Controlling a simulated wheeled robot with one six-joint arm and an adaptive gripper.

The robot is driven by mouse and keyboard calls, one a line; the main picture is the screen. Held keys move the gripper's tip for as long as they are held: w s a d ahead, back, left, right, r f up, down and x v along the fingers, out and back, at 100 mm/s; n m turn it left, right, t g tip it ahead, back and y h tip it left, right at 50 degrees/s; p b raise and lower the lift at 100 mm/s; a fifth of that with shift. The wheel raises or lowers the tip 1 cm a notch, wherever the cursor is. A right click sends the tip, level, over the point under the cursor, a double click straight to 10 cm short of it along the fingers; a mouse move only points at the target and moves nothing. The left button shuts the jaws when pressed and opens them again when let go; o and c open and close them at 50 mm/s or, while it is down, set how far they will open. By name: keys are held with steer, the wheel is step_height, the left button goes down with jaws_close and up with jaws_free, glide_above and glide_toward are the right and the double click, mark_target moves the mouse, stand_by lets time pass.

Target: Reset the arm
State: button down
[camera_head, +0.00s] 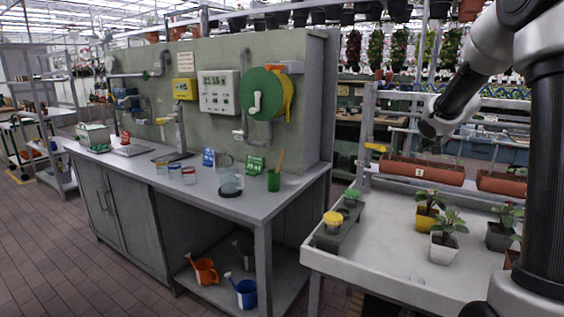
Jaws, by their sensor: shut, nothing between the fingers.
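My arm comes in from the upper right corner. The rest of the arm bends up and out of the top right of the picture.
A brown planter (422,171) is below the gripper. A yellow pot (426,218) and a white pot (443,248) stand on the table. A small rack with a yellow-lidded jar (332,222) is at its left edge. A grey bench (215,190) with glassware stands left. Floor (60,260) is clear.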

steer(key=s+f+n+g+h, duration=0.1)
steer(key=s+f+n+g, duration=0.3)
steer(key=s, duration=1.3)
steer(key=s+a+r+n+y, duration=0.1)
steer(key=s+a, duration=0.3)
steer(key=s, duration=0.4)
steer(key=s+a+r+n+g+y, duration=0.1)
steer(key=s+a, duration=0.4)
steer(key=s, duration=0.3)
steer(key=s+a+r+n+y, duration=0.1)
steer(key=s+a+n, duration=0.1)
steer(key=s+a, duration=0.3)
steer(key=s, duration=0.4)
steer(key=shift+a+g, duration=0.25)
steer(key=shift+g, duration=0.15)
steer(key=shift+d+r, duration=0.1)
steer(key=shift+d, duration=0.05)
